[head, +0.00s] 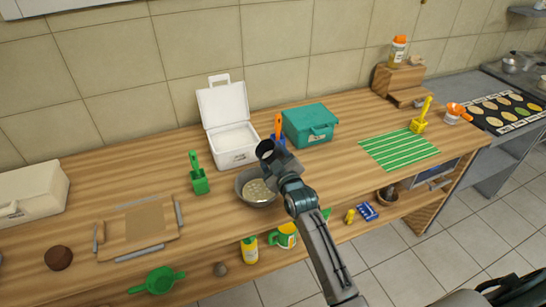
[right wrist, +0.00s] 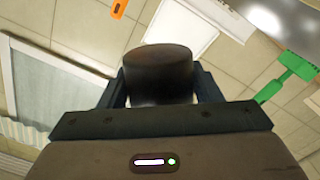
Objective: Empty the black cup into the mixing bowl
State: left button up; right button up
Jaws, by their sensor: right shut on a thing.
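The black cup (head: 265,149) is in my right gripper (head: 276,162), over the back right part of the mixing bowl (head: 242,185). In the right wrist view the dark cup (right wrist: 158,72) sits between the two fingers, which are shut on it. The cup looks tilted, and I cannot see into it clearly. The grey mixing bowl stands on the wooden counter and has pale, speckled contents in it. My gripper and wrist hide part of its right side. My left gripper is not in view.
An open white box (head: 237,158) and a teal box (head: 310,124) stand behind. A wooden tray (head: 160,237) lies at left, a green striped mat (head: 400,150) at right. Several items sit on the shelf below.

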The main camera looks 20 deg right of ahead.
jog(key=shift+d+r+n, duration=0.1)
jog(key=shift+d+n, duration=0.1)
jog(key=shift+n, duration=1)
jog(key=shift+n+b, duration=0.6)
jog(key=shift+n, duration=0.6)
jog(key=shift+n, duration=0.4)
jog(key=shift+a+f+n+t+b, duration=0.15)
jog(key=shift+n+b, duration=0.3)
jog(key=shift+n, duration=0.25)
jog(key=shift+d+f+n+t+b, duration=0.15)
jog(key=shift+n+b, duration=0.3)
jog(key=shift+n, duration=0.25)
dwell(1.2)
jog(key=shift+a+f+n+b, duration=0.15)
jog(key=shift+a+n+b, duration=0.05)
jog(key=shift+n+b, duration=0.35)
jog(key=shift+a+f+n+b, duration=0.1)
jog(key=shift+a+n+b, duration=0.05)
jog(key=shift+n+b, duration=0.4)
dwell(1.5)
